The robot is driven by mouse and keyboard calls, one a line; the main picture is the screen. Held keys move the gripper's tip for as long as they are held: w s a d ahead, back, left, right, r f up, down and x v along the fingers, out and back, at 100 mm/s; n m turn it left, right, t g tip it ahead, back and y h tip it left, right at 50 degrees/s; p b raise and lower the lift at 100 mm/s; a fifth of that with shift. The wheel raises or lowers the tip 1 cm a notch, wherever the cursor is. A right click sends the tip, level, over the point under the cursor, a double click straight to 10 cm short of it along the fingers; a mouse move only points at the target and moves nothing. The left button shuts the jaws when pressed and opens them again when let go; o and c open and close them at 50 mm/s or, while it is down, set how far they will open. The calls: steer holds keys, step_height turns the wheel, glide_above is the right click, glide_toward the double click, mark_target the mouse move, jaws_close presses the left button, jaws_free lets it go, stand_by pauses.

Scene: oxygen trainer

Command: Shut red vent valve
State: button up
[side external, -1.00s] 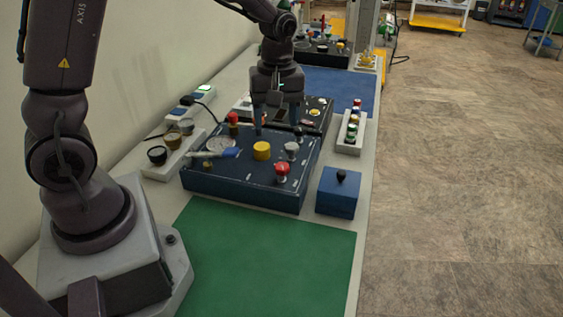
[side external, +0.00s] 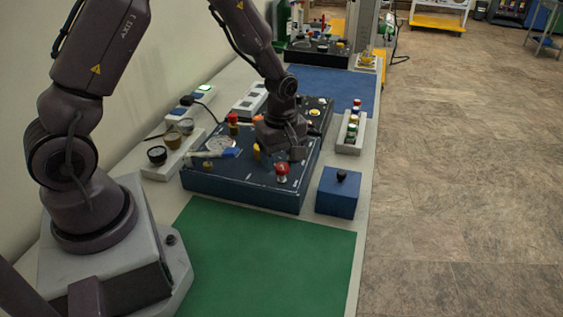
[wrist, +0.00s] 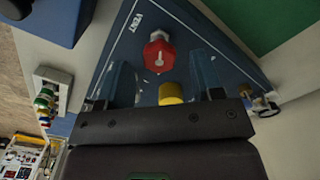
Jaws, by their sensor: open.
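The red vent valve (wrist: 159,53) is a red faceted knob with a white mark, next to the word VENT on the dark blue panel (wrist: 130,45). In the side external view, the red valve (side external: 281,169) stands on a pale stem near the panel's front right edge. My gripper (side external: 291,153) is tilted just behind and above it. In the wrist view, my gripper (wrist: 162,62) is open, its two bluish fingers apart on either side of the valve's line. No contact with the valve shows. The fingers are mostly hidden in the side external view.
A yellow knob (wrist: 171,93) sits between the finger bases in the wrist view. Another red knob (side external: 233,118) stands at the panel's back left. A blue box (side external: 339,192) with a black knob is right of the panel. The green mat (side external: 265,260) in front is clear.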

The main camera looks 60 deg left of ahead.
steer(key=shift+f, duration=0.75)
steer(key=c, duration=0.9)
